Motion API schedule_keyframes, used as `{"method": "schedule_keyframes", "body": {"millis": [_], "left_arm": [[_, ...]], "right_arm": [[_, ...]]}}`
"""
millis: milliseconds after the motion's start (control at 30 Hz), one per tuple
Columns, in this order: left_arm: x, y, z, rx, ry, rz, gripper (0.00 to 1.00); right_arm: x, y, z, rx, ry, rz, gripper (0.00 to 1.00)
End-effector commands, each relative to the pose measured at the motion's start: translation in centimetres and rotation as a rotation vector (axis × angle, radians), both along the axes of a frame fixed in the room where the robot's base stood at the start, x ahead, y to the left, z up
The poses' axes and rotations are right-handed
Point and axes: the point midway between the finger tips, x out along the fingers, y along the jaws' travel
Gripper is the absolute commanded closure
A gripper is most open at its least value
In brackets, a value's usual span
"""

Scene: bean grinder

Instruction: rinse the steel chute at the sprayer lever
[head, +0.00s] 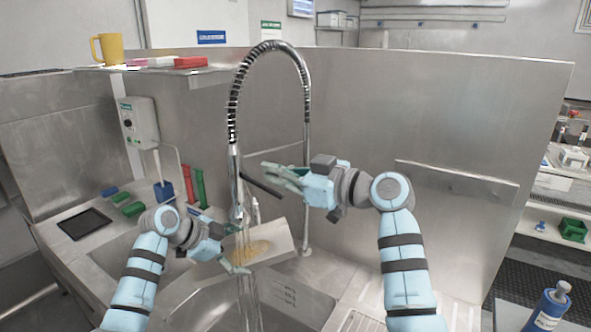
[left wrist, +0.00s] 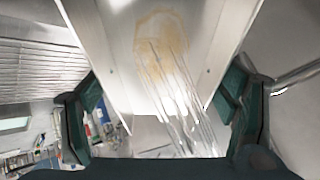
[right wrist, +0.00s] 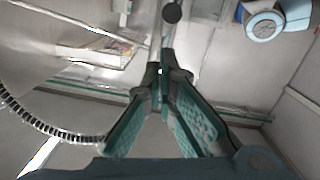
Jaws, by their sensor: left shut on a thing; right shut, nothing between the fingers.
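The steel chute (head: 272,246) is in the sink below the sprayer, tilted, with a yellowish-brown stain on its inner face. My left gripper (head: 236,266) is shut on the chute; the chute also fills the left wrist view (left wrist: 120,50) between the fingers (left wrist: 160,110). Water streams (head: 246,290) run from the spray head (head: 238,214) over the chute. The sprayer lever (head: 262,186) sticks out beside the spray head. My right gripper (head: 268,172) is shut and empty, with its fingertips close to the lever; whether they touch it is unclear. It shows in the right wrist view (right wrist: 163,75).
The sprayer's coiled hose (head: 236,95) arches above the sink. A yellow mug (head: 108,48) stands on the shelf. A blue bottle (head: 549,308) is at lower right.

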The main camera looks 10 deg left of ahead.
Motion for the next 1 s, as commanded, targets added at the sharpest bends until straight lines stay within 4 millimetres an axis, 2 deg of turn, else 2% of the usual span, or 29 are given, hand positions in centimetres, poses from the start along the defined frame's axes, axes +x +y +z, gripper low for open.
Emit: {"method": "schedule_keyframes", "body": {"millis": [100, 300, 433, 500, 567, 633, 733, 867, 1000], "left_arm": [[0.0, 0.0, 0.1, 0.000, -0.002, 0.000, 0.63], [0.0, 0.0, 0.1, 0.000, -0.002, 0.000, 0.63], [0.0, 0.0, 0.1, 0.000, -0.002, 0.000, 0.63], [0.0, 0.0, 0.1, 0.000, -0.002, 0.000, 0.63], [0.0, 0.0, 0.1, 0.000, -0.002, 0.000, 0.63], [0.0, 0.0, 0.1, 0.000, -0.002, 0.000, 0.63], [0.0, 0.0, 0.1, 0.000, -0.002, 0.000, 0.63], [0.0, 0.0, 0.1, 0.000, -0.002, 0.000, 0.63], [0.0, 0.0, 0.1, 0.000, -0.002, 0.000, 0.63]], "right_arm": [[-0.6, -0.4, 2.9, 0.002, -0.007, -0.001, 1.00], [-2.8, -6.3, 2.6, 0.000, -0.003, -0.005, 1.00], [-3.8, -8.7, 2.7, 0.000, -0.001, -0.003, 1.00], [-4.0, -9.4, 2.3, 0.006, 0.012, 0.002, 0.89], [-3.9, -9.7, 1.1, 0.034, 0.065, 0.018, 0.79], [-3.4, -9.9, -1.4, 0.093, 0.168, 0.042, 0.69], [-2.8, -10.1, -4.1, 0.181, 0.294, 0.065, 0.69], [-2.3, -9.2, -4.9, 0.218, 0.340, 0.073, 0.69], [-1.5, -6.1, -4.8, 0.217, 0.339, 0.074, 0.69]]}}
